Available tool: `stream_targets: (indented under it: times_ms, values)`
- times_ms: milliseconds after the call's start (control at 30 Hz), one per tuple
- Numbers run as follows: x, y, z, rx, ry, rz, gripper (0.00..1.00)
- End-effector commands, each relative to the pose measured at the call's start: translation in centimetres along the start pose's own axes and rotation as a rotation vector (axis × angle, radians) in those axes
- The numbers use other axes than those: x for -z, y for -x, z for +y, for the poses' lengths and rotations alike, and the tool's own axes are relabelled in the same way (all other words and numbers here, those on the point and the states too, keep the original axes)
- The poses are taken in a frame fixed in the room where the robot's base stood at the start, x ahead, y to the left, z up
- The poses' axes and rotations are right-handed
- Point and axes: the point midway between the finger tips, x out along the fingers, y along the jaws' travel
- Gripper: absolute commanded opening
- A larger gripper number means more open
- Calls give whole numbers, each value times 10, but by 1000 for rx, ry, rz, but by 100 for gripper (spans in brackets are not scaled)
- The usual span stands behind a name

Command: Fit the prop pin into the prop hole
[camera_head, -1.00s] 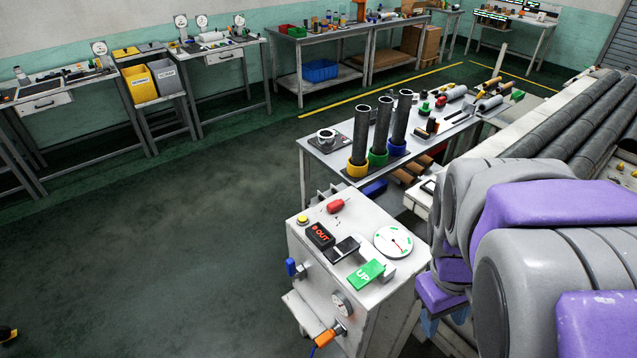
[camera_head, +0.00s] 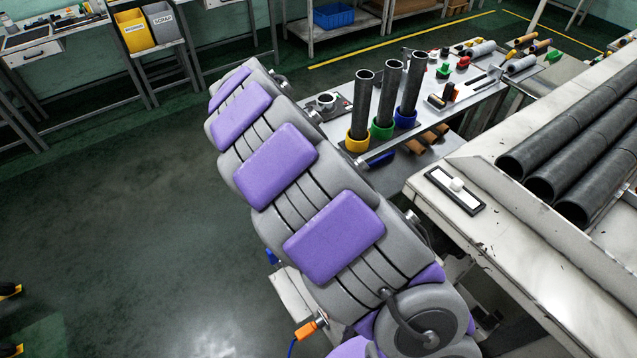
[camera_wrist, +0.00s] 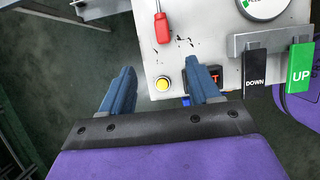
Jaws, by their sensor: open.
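No part is clearly recognisable as the prop pin or the prop hole. A red-handled piece (camera_wrist: 161,27) with a thin metal shaft lies on the white control box (camera_wrist: 192,28) in the wrist view, ahead of my gripper. Whether it is the pin, I cannot tell. Small dark marks show on the panel beside it. My gripper (camera_wrist: 162,84) is open, with its two blue fingers apart and nothing held. It is above the box's near left edge, and a yellow button (camera_wrist: 162,85) shows between the fingers. In the head view my arm hides most of the box and the gripper.
The box carries a DOWN tag (camera_wrist: 256,72), a green UP tag (camera_wrist: 300,64), a dial (camera_wrist: 265,7) and a partly hidden display. Tubes in coloured cups (camera_head: 361,105) stand on a table behind.

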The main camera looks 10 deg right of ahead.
Motion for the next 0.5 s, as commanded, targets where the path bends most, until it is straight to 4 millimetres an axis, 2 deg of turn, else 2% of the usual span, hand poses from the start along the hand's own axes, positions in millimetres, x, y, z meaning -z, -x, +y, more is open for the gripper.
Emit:
stream_targets:
  times_ms: [500]
  values:
    - [-6,-99,-3,3,-3,6,62]
